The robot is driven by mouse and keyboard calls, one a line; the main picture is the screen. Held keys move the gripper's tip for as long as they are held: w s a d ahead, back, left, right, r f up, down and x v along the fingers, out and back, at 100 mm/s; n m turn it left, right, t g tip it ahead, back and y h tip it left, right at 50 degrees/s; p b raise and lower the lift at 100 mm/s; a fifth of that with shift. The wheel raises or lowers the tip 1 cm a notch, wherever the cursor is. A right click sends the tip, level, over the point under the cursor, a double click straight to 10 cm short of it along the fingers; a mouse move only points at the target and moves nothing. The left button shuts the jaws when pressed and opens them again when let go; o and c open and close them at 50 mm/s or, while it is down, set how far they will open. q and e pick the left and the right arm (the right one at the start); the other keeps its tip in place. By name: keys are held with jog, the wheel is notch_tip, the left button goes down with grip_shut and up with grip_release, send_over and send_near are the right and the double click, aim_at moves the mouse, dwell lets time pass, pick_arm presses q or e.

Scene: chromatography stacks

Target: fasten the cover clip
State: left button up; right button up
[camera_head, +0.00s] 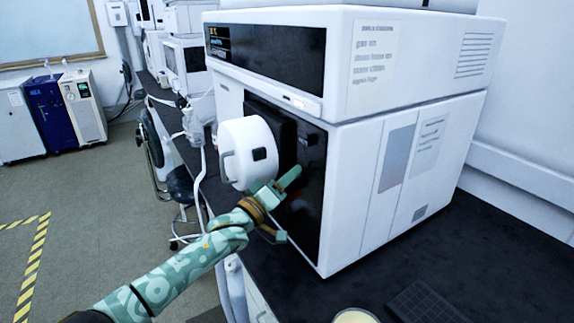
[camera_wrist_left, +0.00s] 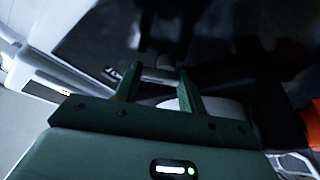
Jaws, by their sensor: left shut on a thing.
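A white round cover (camera_head: 236,150) with a small dark square on its side stands out from the dark front of the white instrument (camera_head: 352,150). My left gripper (camera_head: 288,204) is at that dark front, just below and to the right of the cover. In the left wrist view, its two green fingers are on either side of a small pale bar, which looks like the cover clip (camera_wrist_left: 158,74). The gripper is shut on it. In the head view the clip cannot be made out at the fingers. My right gripper is not in view.
The instrument stands on a black bench (camera_head: 400,262). A dark tray (camera_head: 428,303) and a round pale-topped object (camera_head: 355,316) are at the bench's near side. A white hose (camera_head: 197,175) hangs left of the cover. More instruments stand behind. The floor at left is open.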

pick_arm(q)
jog(key=shift+w+a+r+n+g+y+p, duration=0.15)
jog(key=shift+n+y+p, duration=0.5)
jog(key=shift+n+p, duration=0.65)
jog(key=shift+s+d+n+g+y+p, duration=0.1)
jog(key=shift+n+g+y+p, duration=0.15)
jog(key=shift+n+y+p, duration=1.05)
jog(key=shift+w+a+r+n+g+h+p, duration=0.15)
jog(key=shift+n+p, duration=0.45)
jog(key=shift+n, duration=1.5)
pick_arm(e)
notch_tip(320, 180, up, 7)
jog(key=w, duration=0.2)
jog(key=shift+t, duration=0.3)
pick_arm(q)
jog(key=shift+f, duration=0.15)
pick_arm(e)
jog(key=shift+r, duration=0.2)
pick_arm(q)
jog(key=o, duration=1)
jog(key=shift+s, duration=0.1)
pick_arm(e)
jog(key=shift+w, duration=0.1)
